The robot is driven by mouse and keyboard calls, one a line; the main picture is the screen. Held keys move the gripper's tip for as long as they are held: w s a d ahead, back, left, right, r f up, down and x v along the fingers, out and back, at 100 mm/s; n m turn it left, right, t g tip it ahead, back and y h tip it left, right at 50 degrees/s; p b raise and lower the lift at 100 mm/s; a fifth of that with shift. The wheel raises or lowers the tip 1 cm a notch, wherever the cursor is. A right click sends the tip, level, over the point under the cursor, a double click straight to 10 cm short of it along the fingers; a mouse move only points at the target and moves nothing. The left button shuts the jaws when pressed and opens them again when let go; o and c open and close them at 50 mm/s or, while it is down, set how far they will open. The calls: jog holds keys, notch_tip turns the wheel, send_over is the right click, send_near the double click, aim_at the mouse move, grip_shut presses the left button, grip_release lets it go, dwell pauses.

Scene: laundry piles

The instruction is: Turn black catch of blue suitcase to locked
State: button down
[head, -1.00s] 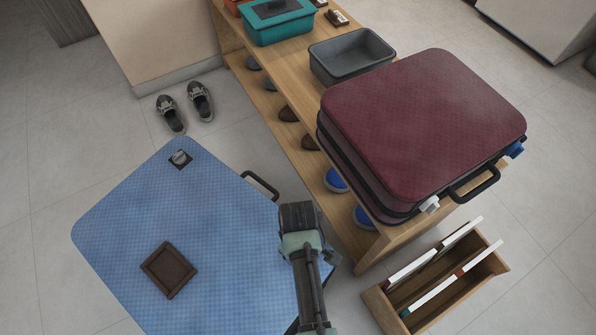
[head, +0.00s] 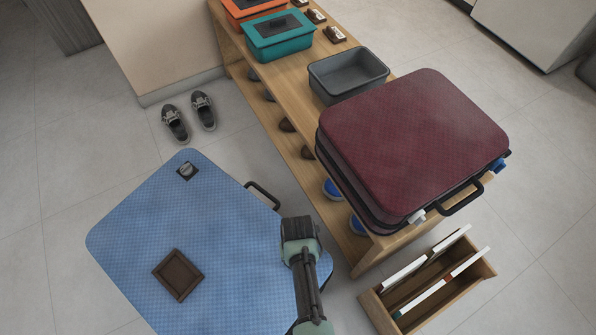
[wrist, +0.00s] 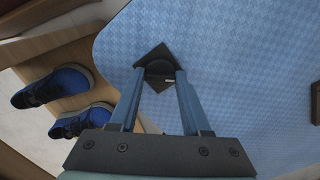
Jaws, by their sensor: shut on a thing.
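The blue suitcase (head: 215,240) lies flat on the floor in the head view, and its blue textured face also fills much of the wrist view (wrist: 245,60). The black catch (wrist: 153,55) is on a dark diamond-shaped plate near the suitcase's edge. My gripper (wrist: 160,75) is shut on the round knob of this catch, a blue finger on each side. A small pale mark shows on the knob. In the head view my arm hides this catch. A second, grey catch (head: 187,170) sits on a dark plate at the suitcase's far corner.
A black handle (head: 264,194) sticks out from the suitcase's side towards the wooden bench (head: 290,65). A maroon suitcase (head: 415,140) and a grey bin (head: 347,75) are on the bench. A wooden box (head: 375,310) stands right of my arm. Blue shoes (wrist: 55,85) are close left.

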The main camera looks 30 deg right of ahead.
jog(key=m+p, duration=0.1)
jog(key=m, duration=0.3)
jog(key=shift+r+m+p, duration=0.1)
jog(key=shift+m+p, duration=0.25)
jog(key=shift+m, duration=0.05)
jog(key=m+p, duration=0.1)
jog(key=m, duration=0.3)
jog(key=shift+m, duration=0.3)
jog(key=shift+c, duration=1.8)
grip_release()
notch_tip(320, 180, up, 13)
jog(key=p, duration=0.7)
